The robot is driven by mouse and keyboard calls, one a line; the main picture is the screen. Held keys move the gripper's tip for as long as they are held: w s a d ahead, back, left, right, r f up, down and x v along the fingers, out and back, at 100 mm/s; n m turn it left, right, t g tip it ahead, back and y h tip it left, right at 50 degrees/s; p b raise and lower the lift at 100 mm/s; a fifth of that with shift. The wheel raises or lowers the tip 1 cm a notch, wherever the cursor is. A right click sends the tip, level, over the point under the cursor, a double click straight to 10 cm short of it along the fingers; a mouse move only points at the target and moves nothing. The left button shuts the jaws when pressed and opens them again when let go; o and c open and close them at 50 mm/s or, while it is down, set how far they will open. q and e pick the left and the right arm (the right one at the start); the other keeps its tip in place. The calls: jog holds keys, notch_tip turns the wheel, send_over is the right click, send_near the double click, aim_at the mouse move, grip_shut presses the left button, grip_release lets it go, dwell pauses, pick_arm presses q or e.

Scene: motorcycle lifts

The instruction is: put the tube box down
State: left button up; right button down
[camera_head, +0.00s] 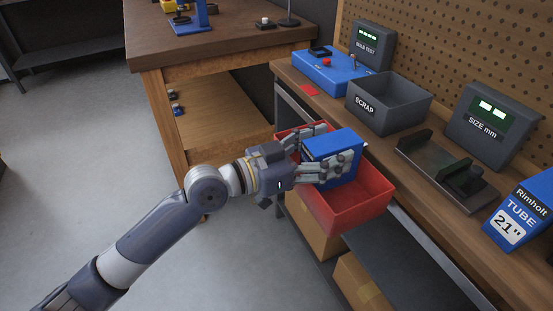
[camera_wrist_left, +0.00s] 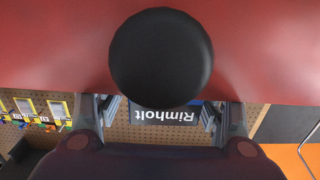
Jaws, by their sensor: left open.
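A blue tube box (camera_head: 333,145) sits in the red bin (camera_head: 362,207), with its top part standing above the rim. My left gripper (camera_head: 328,150) is open, with its fingers on either side of the blue box. I cannot tell whether the fingers touch it. In the left wrist view a box face with an upside-down "Rimholt" label (camera_wrist_left: 166,116) shows between the fingers. The box's lower part is hidden by the gripper and the bin. My right gripper is not in view.
Another Rimholt tube box (camera_head: 520,215) stands on the bench at the right. A grey scrap bin (camera_head: 390,103), a size display (camera_head: 483,122), a dark fixture (camera_head: 447,170) and a blue test unit (camera_head: 327,72) also occupy the bench. Cardboard boxes (camera_head: 313,228) sit below. Open floor lies left.

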pick_arm(q)
jog(key=b+v, duration=0.1)
jog(key=v, duration=0.8)
jog(key=shift+a+b, duration=0.35)
jog(key=shift+s+a+r, duration=0.1)
jog(key=shift+s+a, duration=0.1)
jog(key=shift+a, duration=0.2)
jog(key=shift+s+a+r, duration=0.15)
jog(key=shift+a, duration=0.2)
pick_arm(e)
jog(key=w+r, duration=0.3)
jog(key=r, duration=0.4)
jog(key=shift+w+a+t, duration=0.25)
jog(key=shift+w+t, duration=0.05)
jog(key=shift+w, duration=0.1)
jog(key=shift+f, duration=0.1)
